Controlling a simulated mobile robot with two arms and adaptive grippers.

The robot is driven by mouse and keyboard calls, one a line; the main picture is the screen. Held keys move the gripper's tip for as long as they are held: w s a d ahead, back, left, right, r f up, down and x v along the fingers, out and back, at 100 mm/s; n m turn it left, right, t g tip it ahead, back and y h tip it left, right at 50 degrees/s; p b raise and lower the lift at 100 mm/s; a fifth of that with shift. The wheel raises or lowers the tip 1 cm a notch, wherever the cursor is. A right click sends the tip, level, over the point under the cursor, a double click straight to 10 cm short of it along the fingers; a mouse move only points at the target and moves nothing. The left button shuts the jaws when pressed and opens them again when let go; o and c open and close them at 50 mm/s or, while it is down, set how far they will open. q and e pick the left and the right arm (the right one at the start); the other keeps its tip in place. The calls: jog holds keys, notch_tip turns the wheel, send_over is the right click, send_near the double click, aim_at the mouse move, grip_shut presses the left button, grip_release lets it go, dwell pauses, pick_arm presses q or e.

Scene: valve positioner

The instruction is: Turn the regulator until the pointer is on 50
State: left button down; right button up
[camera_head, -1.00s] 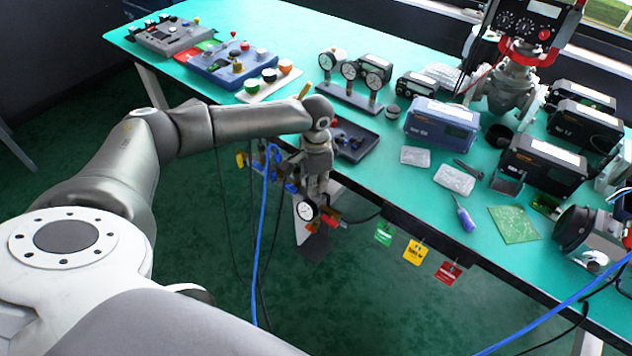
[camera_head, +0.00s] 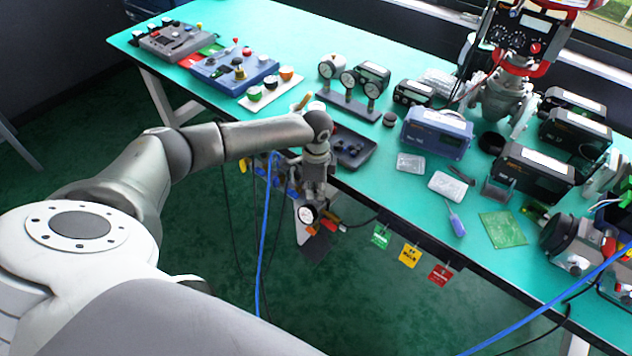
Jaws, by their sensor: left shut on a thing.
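The regulator assembly hangs at the table's front edge, with a small round white-faced gauge (camera_head: 307,214) and orange-red fittings (camera_head: 327,226) beside it. My left gripper (camera_head: 315,196) points down from above, right at the gauge, and is shut on the regulator's knob, which its fingers hide. The gauge's pointer and numbers are too small to read. My right gripper is not in view.
Green, yellow (camera_head: 410,255) and red tags hang from the table edge on the right. A blue hose (camera_head: 265,230) and dark cables hang left of the gripper. A dark tray (camera_head: 352,146) and gauge stand (camera_head: 349,103) sit on the teal table (camera_head: 380,185) behind.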

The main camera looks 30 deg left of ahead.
aim_at(316, 188)
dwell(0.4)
pick_arm(q)
jog(key=c, duration=1.6)
grip_release()
jog(key=shift+o, duration=0.2)
notch_tip(316, 188, up, 12)
